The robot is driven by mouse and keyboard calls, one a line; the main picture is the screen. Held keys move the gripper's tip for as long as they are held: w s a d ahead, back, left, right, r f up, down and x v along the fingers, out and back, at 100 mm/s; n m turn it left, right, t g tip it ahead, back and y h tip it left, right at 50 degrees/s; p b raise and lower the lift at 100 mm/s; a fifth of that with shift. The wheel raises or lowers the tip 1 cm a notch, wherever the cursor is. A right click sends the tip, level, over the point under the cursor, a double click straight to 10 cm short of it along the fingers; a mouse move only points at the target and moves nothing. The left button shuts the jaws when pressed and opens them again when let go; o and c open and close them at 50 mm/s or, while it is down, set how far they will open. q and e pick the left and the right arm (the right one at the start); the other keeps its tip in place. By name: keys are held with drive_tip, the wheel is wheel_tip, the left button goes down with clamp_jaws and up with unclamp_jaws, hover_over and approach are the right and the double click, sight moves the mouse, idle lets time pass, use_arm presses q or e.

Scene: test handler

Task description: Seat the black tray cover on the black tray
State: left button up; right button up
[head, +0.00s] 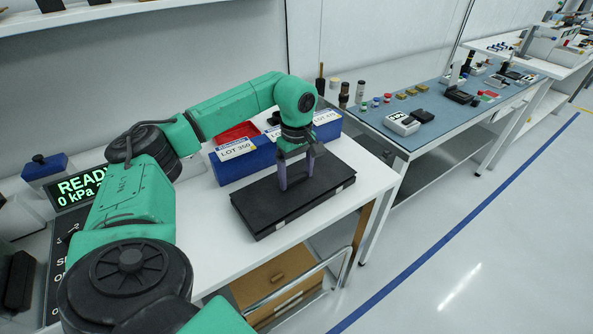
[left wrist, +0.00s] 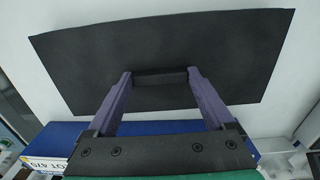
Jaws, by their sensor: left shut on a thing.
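The black tray cover (head: 325,176) is a flat dark plate at the front of the white bench. In the left wrist view the cover (left wrist: 160,45) fills the upper middle, with a raised black handle (left wrist: 160,77). My left gripper (head: 297,180) points down over the cover, its purple fingers shut on that handle from both sides. The black tray (head: 290,217) seems to be the lower layer beneath the cover, with pale labels on its side. They look closely stacked; I cannot tell whether the cover is fully seated. My right gripper is not in view.
Blue bins (head: 234,166) with lot labels stand right behind the cover, one with red contents. A display reading READY (head: 80,187) is at left. A second bench with a blue mat (head: 440,118) lies to the right. Bare white bench (head: 205,225) shows left of the tray.

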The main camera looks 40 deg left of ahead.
use_arm(q)
drive_tip(key=shift+f+b, duration=0.4)
drive_tip(key=shift+f, duration=0.3)
idle(0.8)
idle(0.4)
drive_tip(key=o, duration=1.2)
drive_tip(key=shift+c, duration=0.2)
drive_tip(key=shift+r+p, duration=0.15)
drive_tip(key=shift+p, duration=0.15)
drive_tip(key=shift+r+p, duration=0.9)
drive_tip(key=shift+r, duration=0.05)
drive_tip(key=shift+f, duration=0.1)
